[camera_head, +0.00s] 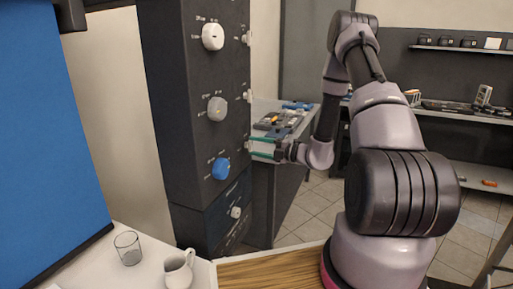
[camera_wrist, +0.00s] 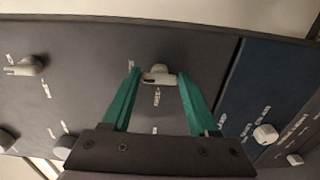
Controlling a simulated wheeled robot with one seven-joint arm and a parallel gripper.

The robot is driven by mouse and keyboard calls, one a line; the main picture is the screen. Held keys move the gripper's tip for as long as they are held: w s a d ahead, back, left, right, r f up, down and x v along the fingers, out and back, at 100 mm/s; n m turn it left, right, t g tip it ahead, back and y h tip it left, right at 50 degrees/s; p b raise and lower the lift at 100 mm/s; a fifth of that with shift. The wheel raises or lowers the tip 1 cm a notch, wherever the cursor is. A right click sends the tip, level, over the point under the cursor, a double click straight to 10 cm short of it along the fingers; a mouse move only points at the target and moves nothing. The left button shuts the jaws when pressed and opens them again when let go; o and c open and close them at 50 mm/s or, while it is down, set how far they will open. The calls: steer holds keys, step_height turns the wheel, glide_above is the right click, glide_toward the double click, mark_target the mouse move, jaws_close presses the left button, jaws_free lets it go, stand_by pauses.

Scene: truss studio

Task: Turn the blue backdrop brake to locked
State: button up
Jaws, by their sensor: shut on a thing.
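My gripper (camera_head: 262,148), with green fingers, is at the column's right-hand face. In the wrist view my gripper (camera_wrist: 157,88) is shut on a pale grey knob (camera_wrist: 158,77) on the dark panel, one finger on each side. Small white marks stand around this knob but are too blurred to read. I cannot tell whether it is the backdrop brake or which setting it points to.
More pale knobs sit close by: a lever knob (camera_wrist: 26,66), a round one (camera_wrist: 64,148) and a white one (camera_wrist: 265,134) on the dark blue section. A cluttered bench (camera_head: 285,120) stands behind. A glass (camera_head: 128,248) and white jug (camera_head: 179,270) stand at front left.

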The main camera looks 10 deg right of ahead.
stand_by(0.3)
steer(key=o, duration=1.4)
steer(key=v, duration=1)
steer(key=shift+s+d, duration=0.2)
steer(key=shift+d, duration=0.15)
